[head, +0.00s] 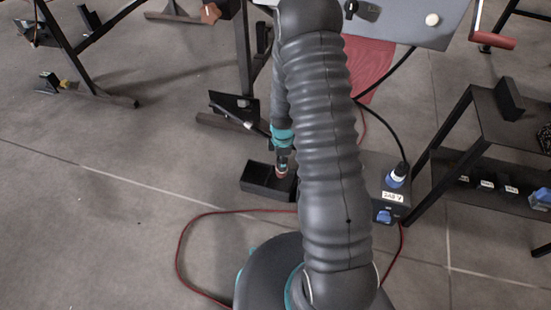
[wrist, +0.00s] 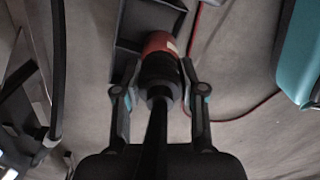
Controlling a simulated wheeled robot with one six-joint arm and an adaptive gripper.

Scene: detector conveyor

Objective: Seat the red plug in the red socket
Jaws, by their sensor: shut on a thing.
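The red plug (wrist: 160,44) has a red collar, a black body and a black cable running back towards the wrist camera. My gripper (wrist: 158,80) is shut on its black body, one finger on each side. In the head view my gripper (head: 282,160) points down at a black open-topped box (head: 257,190) on the floor, with the red end of the plug over or inside it. I cannot tell whether the plug touches the box. I cannot make out a red socket in either view; part of the floor is hidden behind my arm.
Right of my arm, a grey unit (head: 376,165) carries a blue plug (head: 397,176) and a blue socket (head: 385,215). A red cable (head: 190,235) loops over the floor. A dark rack (head: 480,150) stands at the right. The floor at left is mostly clear.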

